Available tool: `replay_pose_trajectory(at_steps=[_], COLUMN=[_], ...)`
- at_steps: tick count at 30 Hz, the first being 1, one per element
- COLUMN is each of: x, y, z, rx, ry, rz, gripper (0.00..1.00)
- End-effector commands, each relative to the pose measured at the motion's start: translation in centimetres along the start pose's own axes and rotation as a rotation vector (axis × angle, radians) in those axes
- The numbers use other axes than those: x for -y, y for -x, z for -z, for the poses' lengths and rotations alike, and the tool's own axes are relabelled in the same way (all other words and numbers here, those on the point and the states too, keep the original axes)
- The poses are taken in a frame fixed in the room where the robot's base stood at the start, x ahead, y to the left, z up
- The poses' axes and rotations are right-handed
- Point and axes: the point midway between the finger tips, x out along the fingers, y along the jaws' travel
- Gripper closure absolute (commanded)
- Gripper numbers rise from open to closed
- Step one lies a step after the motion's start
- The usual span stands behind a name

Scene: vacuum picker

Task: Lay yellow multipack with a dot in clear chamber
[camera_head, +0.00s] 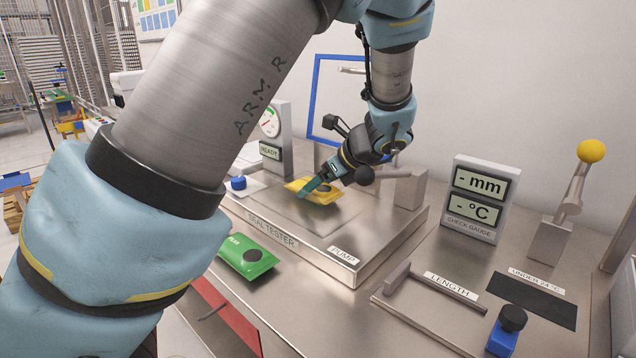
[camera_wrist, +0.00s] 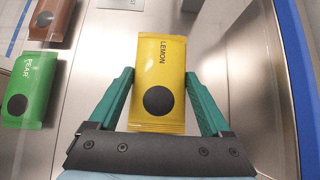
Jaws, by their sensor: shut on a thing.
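The yellow multipack (camera_head: 329,196), marked LEMON with a black dot, is between the green fingers of my gripper (camera_head: 313,186). In the wrist view the pack (camera_wrist: 159,62) lies lengthwise between both fingers (camera_wrist: 160,78), its dot end towards the palm. My gripper is shut on it. The pack is over the metal top of the seal tester (camera_head: 290,244); I cannot tell whether it touches the surface. A clear chamber wall or lid cannot be made out for certain.
A green PEAR pack (camera_head: 247,257) with a dot lies in front of the seal tester. A brown pack (camera_wrist: 50,20) shows beyond it in the wrist view.

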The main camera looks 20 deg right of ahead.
Motion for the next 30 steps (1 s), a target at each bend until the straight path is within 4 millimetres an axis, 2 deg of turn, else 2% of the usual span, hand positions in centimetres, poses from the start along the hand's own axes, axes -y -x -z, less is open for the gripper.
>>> replay_pose_trajectory(at_steps=[1, 2, 6, 14, 19, 30], x=[0.0, 0.0, 0.0, 0.0, 0.1, 0.1], y=[0.0, 0.0, 0.0, 0.1, 1.4, 9.1], z=[0.0, 0.0, 0.0, -0.1, -1.0, -0.8], rx=[0.0, 0.0, 0.0, 0.0, -0.001, -0.002], ry=[0.0, 0.0, 0.0, 0.0, 0.001, 0.001], rz=[0.0, 0.0, 0.001, 0.001, 0.005, 0.007], gripper=[0.94, 0.16, 0.0, 0.0, 0.0, 0.0])
